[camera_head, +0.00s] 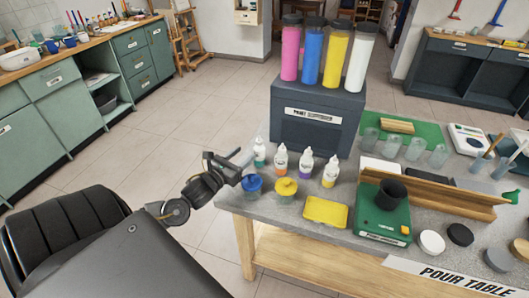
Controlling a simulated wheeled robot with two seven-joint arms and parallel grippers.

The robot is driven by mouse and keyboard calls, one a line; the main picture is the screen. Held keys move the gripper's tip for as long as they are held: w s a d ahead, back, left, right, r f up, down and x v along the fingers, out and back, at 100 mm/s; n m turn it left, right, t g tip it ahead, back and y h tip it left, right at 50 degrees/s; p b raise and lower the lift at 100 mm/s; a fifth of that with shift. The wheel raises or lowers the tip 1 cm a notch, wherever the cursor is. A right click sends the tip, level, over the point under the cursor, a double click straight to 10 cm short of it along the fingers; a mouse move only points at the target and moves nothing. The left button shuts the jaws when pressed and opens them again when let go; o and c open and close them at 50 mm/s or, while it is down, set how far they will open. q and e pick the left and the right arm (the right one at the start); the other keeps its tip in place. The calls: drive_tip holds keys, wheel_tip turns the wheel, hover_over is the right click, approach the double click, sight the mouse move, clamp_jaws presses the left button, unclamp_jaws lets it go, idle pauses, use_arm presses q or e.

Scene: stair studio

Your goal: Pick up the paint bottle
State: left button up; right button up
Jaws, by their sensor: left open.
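Small paint bottles with pale nozzle tops stand upright in a row on the grey table (229,197): a teal one (259,153), an orange one (281,160), a purple one (306,167) and a yellow one (330,172). Larger bottles with black lids, pink (291,52), blue (312,55), yellow (335,58) and white (358,64), stand on a dark box (317,138). My left gripper (244,160) is open at the table's left edge, just left of the teal bottle. I cannot tell whether it touches that bottle. My right gripper is out of view.
A blue pot (252,184) and a yellow pot (286,188) stand in front of the small bottles, close to my gripper. Floor is clear left of the table.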

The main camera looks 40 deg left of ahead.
sight(257, 143)
use_arm(q)
drive_tip(key=w, duration=0.3)
drive_tip(key=w+p, duration=0.1)
drive_tip(key=w, duration=0.1)
drive_tip(key=shift+a+r, duration=0.2)
drive_tip(key=shift+a, duration=0.15)
drive_tip(key=w+p, duration=0.1)
drive_tip(key=w, duration=0.1)
drive_tip(key=w+p, duration=0.1)
drive_tip(key=w, duration=0.2)
drive_tip(key=shift+d+f, duration=0.15)
drive_tip(key=shift+s, duration=0.15)
drive_tip(key=shift+c, duration=0.7)
clamp_jaws()
